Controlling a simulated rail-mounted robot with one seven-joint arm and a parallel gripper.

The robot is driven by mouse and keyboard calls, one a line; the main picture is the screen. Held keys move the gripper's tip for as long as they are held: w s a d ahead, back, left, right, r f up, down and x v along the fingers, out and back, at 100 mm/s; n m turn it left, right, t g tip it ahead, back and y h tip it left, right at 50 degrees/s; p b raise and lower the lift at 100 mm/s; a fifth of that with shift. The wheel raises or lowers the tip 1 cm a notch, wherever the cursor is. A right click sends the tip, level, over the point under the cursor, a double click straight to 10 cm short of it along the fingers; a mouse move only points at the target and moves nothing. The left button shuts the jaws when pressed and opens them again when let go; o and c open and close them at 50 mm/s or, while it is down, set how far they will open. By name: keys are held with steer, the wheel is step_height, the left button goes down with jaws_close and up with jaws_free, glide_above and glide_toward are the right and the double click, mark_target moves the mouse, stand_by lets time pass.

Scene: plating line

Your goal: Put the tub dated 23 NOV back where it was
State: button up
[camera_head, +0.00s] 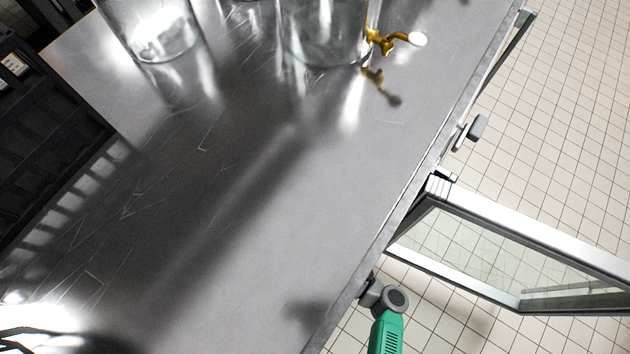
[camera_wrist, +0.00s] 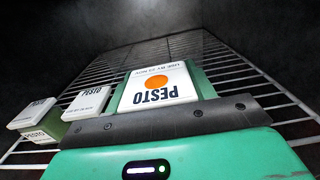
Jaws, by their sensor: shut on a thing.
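In the wrist view my gripper (camera_wrist: 165,120) is shut on a pesto tub (camera_wrist: 160,88). The tub has a white label with an orange dot, green sides and upside-down print. Its small date line seems to end in NOV, but I cannot read the day surely. The tub is over a wire shelf (camera_wrist: 262,85); I cannot tell whether it touches the wires. The fingertips are hidden. In the head view the gripper and tub are out of sight.
Two more pesto tubs, a nearer one (camera_wrist: 86,102) and a farther-left one (camera_wrist: 32,112), stand left of the held tub. In the head view, a glass door (camera_head: 520,262) stands open beside the steel counter (camera_head: 230,210). Glass jars (camera_head: 325,30), one with a brass tap (camera_head: 385,40), stand on the counter.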

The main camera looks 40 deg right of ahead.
steer(key=shift+b+x, duration=0.4)
steer(key=shift+x, duration=1.6)
step_height(320, 180, down, 4)
steer(key=b, duration=0.3)
steer(key=shift+w+r, duration=0.1)
steer(key=shift+w, duration=0.05)
steer(key=shift+r, duration=0.15)
steer(key=o, duration=1.2)
